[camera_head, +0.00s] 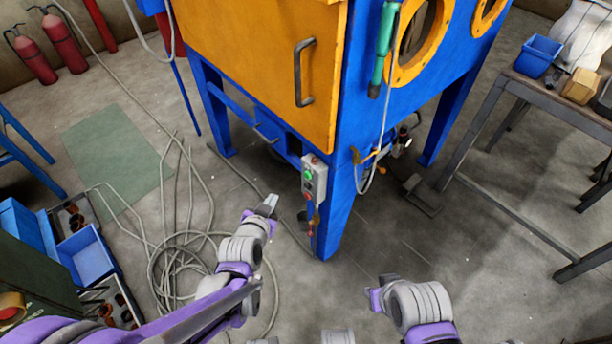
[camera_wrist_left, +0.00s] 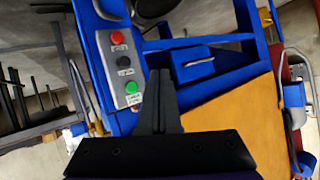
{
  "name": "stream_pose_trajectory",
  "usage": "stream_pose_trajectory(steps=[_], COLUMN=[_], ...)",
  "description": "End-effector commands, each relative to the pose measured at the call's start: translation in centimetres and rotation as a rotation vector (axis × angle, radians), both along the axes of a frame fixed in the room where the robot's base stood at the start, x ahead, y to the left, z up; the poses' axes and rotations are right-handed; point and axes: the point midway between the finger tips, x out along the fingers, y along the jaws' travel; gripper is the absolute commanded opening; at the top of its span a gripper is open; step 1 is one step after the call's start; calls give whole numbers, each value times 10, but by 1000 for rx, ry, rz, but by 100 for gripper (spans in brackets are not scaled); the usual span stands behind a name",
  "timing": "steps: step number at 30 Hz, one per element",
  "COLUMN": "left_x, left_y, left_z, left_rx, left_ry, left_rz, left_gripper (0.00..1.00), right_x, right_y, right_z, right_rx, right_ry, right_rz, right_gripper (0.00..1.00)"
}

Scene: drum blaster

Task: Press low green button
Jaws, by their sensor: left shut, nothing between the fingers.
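A grey control box (camera_head: 315,183) is mounted on the front blue leg of the blue and orange cabinet. Its green button (camera_head: 307,174) is above a dark button and a red one in the head view. In the left wrist view the green button (camera_wrist_left: 131,87) lies just left of my fingers, with the black button (camera_wrist_left: 124,62) and red button (camera_wrist_left: 117,37) farther up the picture. My left gripper (camera_head: 270,200) is shut and empty, left of the box and apart from it. It also shows in the left wrist view (camera_wrist_left: 160,75). My right gripper (camera_head: 375,298) is low at centre right; its fingers are unclear.
The orange door (camera_head: 255,65) with a dark handle is above the box. A hose with a green-handled nozzle (camera_head: 384,45) hangs at the cabinet's right. Loose cables (camera_head: 175,255) lie on the floor at left. A metal table (camera_head: 530,90) stands at right. Floor between my arms is clear.

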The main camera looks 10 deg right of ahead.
Motion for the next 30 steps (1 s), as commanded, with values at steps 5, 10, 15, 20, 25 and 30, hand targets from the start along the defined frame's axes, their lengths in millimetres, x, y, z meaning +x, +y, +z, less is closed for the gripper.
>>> stream_pose_trajectory(steps=[5, 10, 15, 20, 25, 30], left_x=[5, 17, 32, 43, 50, 52], left_y=[-7, -25, -45, -60, -69, -71], left_z=[1, 3, 3, 2, 1, 0], left_rx=[0, 0, 0, 1, 0, 0], left_ry=[0, 0, -1, -1, 0, 1], left_rz=[-2, -4, -4, -3, -1, 1], left_gripper=[0, 0, 0, 0, 0, 0], right_x=[-1, -2, -4, -5, -5, -5], right_y=[0, 0, 0, 0, 0, 0], right_z=[4, 16, 29, 37, 41, 42], right_rx=[-1, -1, -1, -1, -1, -1], right_ry=[-1, -4, -8, -10, -12, -12], right_rz=[1, 1, 1, 1, 1, 1], right_gripper=[30, 30, 30, 30, 30, 30])
